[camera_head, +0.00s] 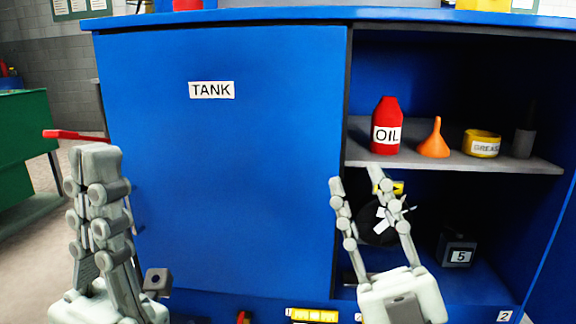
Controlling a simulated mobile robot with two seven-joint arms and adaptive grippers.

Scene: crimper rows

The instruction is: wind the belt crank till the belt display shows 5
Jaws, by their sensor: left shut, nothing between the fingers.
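I cannot make out a part marked as the belt crank. A small dark block with a hole (157,281) shows beside my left gripper; I cannot tell what it belongs to. A dark box with a white "5" label (459,256) stands on the cabinet's lower floor, and I cannot tell whether it is the belt display. My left gripper (97,154) is shut and empty, pointing up in front of the cabinet's left edge. My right gripper (355,178) is open and empty in front of the cabinet's open bay. A black round part (379,223) is partly hidden behind its fingers.
The blue cabinet has a closed panel labelled TANK (212,90). A grey shelf (355,157) holds a red oil bottle (386,120), an orange funnel (434,142), a yellow grease tin (483,139) and a dark bottle (524,143). A red bar (70,134) sticks out at left.

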